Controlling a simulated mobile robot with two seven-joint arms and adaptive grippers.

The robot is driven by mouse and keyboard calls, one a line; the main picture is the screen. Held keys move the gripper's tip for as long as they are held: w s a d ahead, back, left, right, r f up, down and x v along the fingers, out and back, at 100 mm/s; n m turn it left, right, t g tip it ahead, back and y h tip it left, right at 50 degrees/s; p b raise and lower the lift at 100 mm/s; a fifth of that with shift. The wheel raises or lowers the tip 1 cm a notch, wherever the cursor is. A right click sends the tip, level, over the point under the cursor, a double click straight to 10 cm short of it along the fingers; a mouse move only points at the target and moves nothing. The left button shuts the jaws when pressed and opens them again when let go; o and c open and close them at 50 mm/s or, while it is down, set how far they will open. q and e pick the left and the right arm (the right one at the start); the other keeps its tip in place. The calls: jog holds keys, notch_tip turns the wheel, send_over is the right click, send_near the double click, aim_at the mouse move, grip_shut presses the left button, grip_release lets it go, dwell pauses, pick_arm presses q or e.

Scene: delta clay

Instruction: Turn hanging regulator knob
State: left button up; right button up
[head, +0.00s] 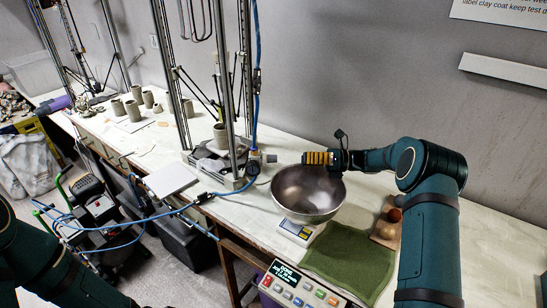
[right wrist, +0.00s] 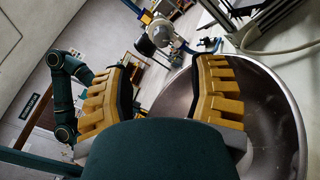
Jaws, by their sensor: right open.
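The regulator (head: 262,157) hangs on the blue hose beside the metal frame, a small grey body with an orange-brown part. In the right wrist view a rounded grey regulator body (right wrist: 160,32) shows beyond the fingertips; I cannot tell its knob apart clearly. My right gripper (head: 306,158) is above the steel bowl, to the right of the regulator and apart from it, its yellow ribbed fingers pointing left. In the right wrist view the right gripper (right wrist: 164,72) is open, with nothing between its fingers. My left arm shows at the lower left of the head view; its gripper is out of sight.
The steel bowl (head: 308,193) stands on a scale (head: 296,231) just under my right gripper. A green cloth (head: 350,262) and a control box (head: 300,288) are at the front. Clay cups (head: 133,110) stand far left.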

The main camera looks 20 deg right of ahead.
aim_at(273, 158)
jog(key=x, duration=1)
jog(key=shift+w+a+p, duration=0.1)
jog(key=shift+w+p, duration=0.05)
jog(key=shift+p, duration=0.15)
jog(key=shift+c, duration=0.4)
grip_shut()
